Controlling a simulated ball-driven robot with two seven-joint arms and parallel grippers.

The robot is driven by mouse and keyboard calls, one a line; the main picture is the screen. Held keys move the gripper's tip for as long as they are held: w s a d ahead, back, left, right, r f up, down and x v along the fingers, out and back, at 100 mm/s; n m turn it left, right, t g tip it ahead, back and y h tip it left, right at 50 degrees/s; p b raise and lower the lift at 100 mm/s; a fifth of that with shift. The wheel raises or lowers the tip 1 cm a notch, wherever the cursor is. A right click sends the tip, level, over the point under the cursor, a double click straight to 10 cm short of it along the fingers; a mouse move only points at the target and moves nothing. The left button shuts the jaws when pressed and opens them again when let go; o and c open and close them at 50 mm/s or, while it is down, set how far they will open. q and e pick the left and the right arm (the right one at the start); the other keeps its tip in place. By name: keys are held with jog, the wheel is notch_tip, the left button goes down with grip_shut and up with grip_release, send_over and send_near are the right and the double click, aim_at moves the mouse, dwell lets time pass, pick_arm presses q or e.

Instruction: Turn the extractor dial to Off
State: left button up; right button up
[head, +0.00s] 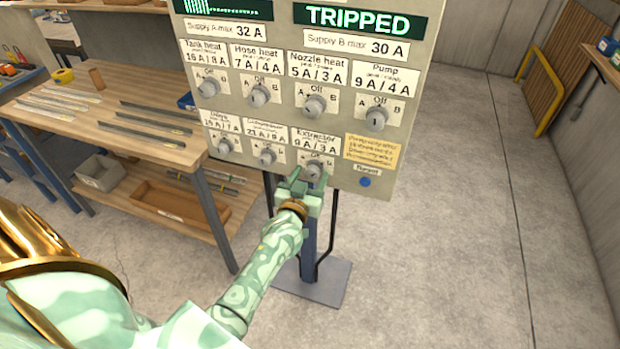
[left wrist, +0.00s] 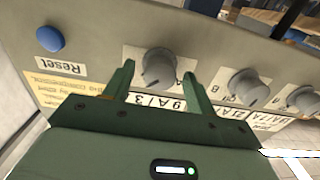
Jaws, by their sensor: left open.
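The extractor dial (head: 314,168) is a grey round knob at the bottom right of the panel's dial rows, under a label reading Extractor 9A/3A. In the left wrist view the same dial (left wrist: 158,68) sits between and just beyond my fingertips. My left gripper (head: 300,183) is open just below and in front of it; in the left wrist view its two green fingers (left wrist: 160,80) are apart on either side of the knob. Whether they touch it I cannot tell. The dial's pointer direction is not clear. My right gripper is not in view.
The control panel (head: 355,130) stands on a post and shows TRIPPED at the top. A blue Reset button (head: 365,182) is right of the extractor dial. The neighbouring dial (head: 267,156) is close on the left. A workbench (head: 150,150) with metal strips stands left; floor is clear at right.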

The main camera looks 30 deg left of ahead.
pick_arm(q)
jog(key=c, duration=1)
jog(key=shift+n, duration=0.3)
jog(key=n+p, duration=0.2)
jog(key=shift+r+n, duration=0.1)
jog(key=shift+n, duration=0.2)
jog(key=n+p, duration=0.1)
jog(key=n, duration=0.2)
jog(key=shift+n+p, duration=0.3)
jog(key=shift+n, duration=0.9)
jog(key=o, duration=1)
